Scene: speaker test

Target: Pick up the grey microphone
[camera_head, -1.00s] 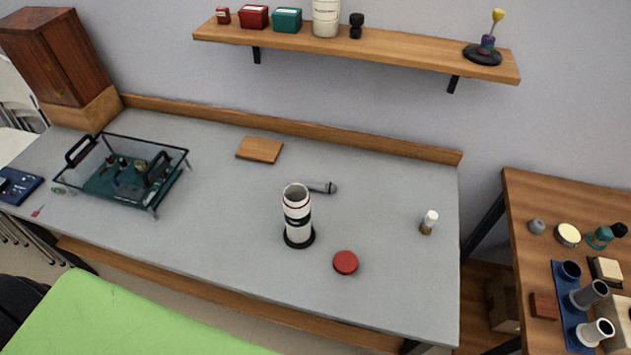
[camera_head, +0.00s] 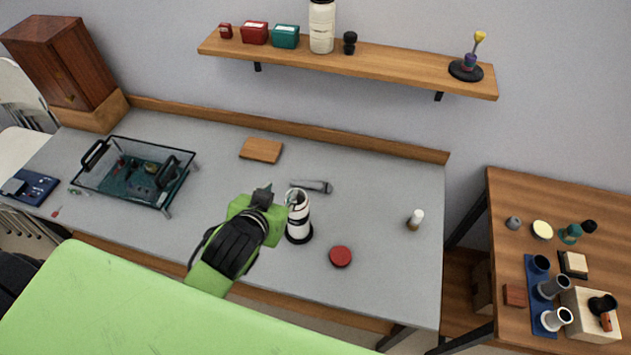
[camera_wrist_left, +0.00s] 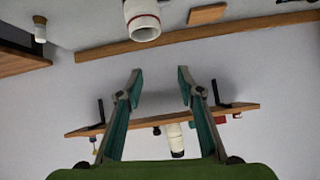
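The grey microphone (camera_head: 312,186) lies on its side on the grey table, just behind the white cylinder (camera_head: 298,228) with a black base and a red ring. The cylinder stands upright and is close to the microphone in the head view. My left gripper (camera_head: 278,197) is raised over the table, to the left of the cylinder in the head view. In the left wrist view its two fingers (camera_wrist_left: 160,71) are spread apart with nothing between them. The cylinder's open top shows in the wrist view (camera_wrist_left: 143,24); I cannot make out the microphone there. My right gripper is not in view.
A round red lid (camera_head: 340,256) and a small white-capped bottle (camera_head: 416,219) stand to the right. A wooden board (camera_head: 261,150) lies at the back. A wire-framed basket (camera_head: 182,186) is at the left. A shelf (camera_head: 400,73) hangs above.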

